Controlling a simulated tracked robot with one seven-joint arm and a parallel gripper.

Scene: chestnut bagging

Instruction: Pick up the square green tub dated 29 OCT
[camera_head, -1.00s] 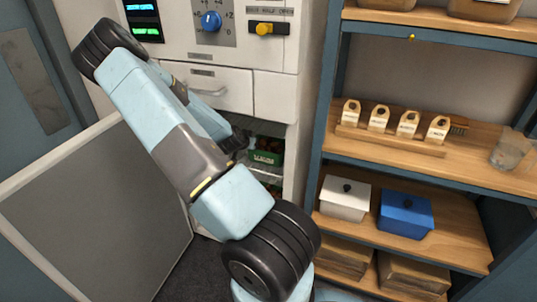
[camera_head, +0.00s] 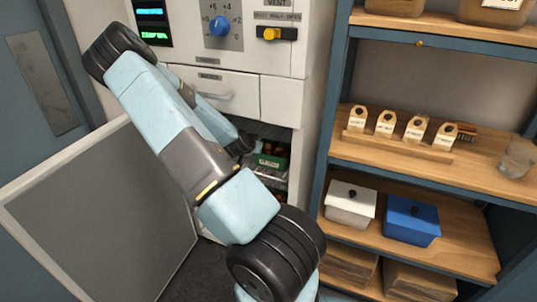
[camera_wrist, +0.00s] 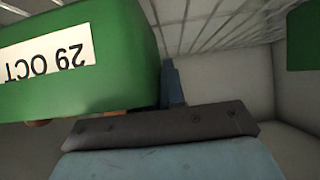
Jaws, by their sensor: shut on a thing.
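The green tub (camera_wrist: 95,80) fills the left of the wrist view, very close. Its white label reads 29 OCT, upside down in that view. My gripper (camera_wrist: 172,88) is shut at the tub's right side; one dark blue-grey finger shows against it, and the other is hidden. In the head view, a green tub with brown contents (camera_head: 270,161) shows inside the open cabinet, just right of my gripper (camera_head: 244,144). Its label is too small to read there. The fingertips are mostly hidden behind my arm.
Another green thing (camera_wrist: 304,38) shows at the wrist view's upper right. A wire rack (camera_wrist: 225,18) and pale walls are close around. The cabinet's open grey door (camera_head: 100,215) stands at left. A shelf unit (camera_head: 335,110) with white and blue boxes stands at right.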

